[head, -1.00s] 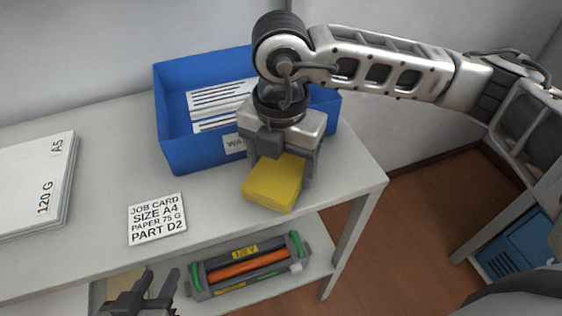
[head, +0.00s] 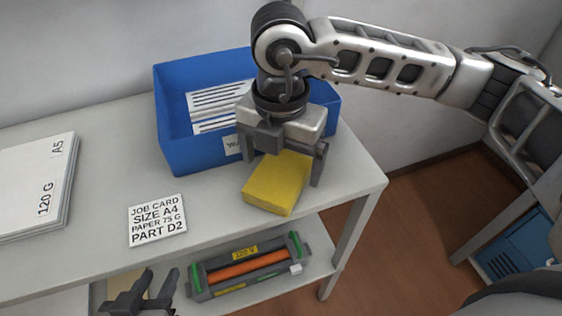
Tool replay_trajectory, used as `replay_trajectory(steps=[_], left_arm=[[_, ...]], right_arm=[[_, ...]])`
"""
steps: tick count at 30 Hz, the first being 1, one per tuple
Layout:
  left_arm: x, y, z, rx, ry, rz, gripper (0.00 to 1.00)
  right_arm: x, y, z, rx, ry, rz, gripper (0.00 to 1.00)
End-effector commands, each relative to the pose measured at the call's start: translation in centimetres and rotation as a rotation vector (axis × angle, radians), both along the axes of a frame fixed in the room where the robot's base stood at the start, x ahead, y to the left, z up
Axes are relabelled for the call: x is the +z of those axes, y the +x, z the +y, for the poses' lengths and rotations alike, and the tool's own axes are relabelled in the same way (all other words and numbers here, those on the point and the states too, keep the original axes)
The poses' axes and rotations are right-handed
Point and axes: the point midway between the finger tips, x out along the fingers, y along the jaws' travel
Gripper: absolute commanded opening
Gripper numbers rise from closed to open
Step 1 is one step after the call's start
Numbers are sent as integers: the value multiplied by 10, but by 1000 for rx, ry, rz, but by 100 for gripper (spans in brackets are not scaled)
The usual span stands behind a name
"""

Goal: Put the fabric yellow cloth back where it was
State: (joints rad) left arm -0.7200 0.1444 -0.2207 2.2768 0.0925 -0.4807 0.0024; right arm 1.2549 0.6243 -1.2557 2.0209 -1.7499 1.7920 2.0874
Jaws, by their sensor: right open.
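The yellow cloth (head: 274,186), a folded block, lies on the grey table top near its front right corner, in front of the blue bin. My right gripper (head: 281,172) is over it, pointing down, with its fingers spread on either side and open. Whether a finger touches the cloth I cannot tell. My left gripper (head: 152,289) is low at the bottom of the head view, in front of the lower shelf, away from the cloth. Its two fingers stand apart with nothing visible between them.
The blue bin (head: 178,137) holds white labelled items and stands behind the cloth. A job card (head: 157,220) and a stack of A5 paper (head: 35,190) lie to the left. A toner cartridge (head: 248,266) with an orange roller sits on the lower shelf (head: 318,262).

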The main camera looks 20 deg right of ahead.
Motion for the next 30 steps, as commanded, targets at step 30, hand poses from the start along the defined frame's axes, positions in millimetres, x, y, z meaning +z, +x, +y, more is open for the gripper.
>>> replay_trajectory(steps=[30], left_arm=[[1,1,1,3,0,9,36]], right_arm=[[105,0,0,1,-1,1,94]])
